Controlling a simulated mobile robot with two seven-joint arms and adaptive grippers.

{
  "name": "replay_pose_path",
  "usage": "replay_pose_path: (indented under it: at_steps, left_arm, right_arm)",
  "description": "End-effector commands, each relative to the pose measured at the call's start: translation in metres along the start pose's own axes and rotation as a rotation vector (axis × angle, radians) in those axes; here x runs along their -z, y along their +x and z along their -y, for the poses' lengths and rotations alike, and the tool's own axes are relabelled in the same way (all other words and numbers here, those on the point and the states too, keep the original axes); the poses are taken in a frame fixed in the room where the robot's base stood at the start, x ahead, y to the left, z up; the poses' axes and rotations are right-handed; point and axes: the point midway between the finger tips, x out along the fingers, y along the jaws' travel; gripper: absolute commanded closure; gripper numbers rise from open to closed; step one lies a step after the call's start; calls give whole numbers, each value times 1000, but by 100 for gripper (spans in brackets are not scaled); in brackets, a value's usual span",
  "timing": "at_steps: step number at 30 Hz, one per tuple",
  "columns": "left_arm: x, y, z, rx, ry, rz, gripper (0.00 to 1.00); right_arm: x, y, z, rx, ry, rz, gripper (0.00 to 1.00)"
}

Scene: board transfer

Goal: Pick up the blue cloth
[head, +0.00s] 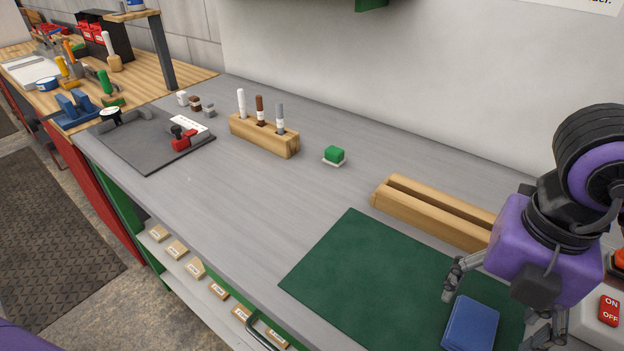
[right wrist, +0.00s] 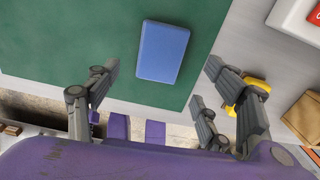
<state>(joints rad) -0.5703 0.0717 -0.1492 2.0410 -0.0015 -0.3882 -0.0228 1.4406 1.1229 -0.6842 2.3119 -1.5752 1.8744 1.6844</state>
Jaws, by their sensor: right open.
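The blue cloth (head: 470,325) is a folded rectangle lying flat on the green mat (head: 350,270), near the mat's right end in the head view. In the right wrist view the cloth (right wrist: 163,52) lies beyond my fingertips, between the lines of the two sides. My right gripper (head: 500,305) is above the mat at the cloth, with its fingers spread. In the right wrist view the right gripper (right wrist: 160,75) is open and empty. Whether its fingertips touch anything is hard to tell. My left gripper is in neither view.
A grooved wooden block (head: 430,215) lies behind the mat. A white switch box (head: 598,325) with a red button stands at the right. The grey bench between is clear.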

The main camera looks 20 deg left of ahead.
Motion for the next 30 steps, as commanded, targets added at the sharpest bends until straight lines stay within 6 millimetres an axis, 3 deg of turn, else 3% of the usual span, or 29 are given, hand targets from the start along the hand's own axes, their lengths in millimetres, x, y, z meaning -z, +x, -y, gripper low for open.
replay_pose_path:
  at_steps: [9, 19, 28, 30]
  left_arm:
    - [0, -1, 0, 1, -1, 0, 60]
    - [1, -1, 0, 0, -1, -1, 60]
    - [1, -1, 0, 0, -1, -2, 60]
    - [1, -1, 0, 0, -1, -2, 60]
  right_arm:
    - [-2, 45, 1, 1, 1, -4, 27]
    - [-3, 51, 0, -1, 0, -1, 28]
    - [-3, 51, 0, -1, 0, -1, 67]
    - [-3, 51, 0, -1, 0, -1, 71]
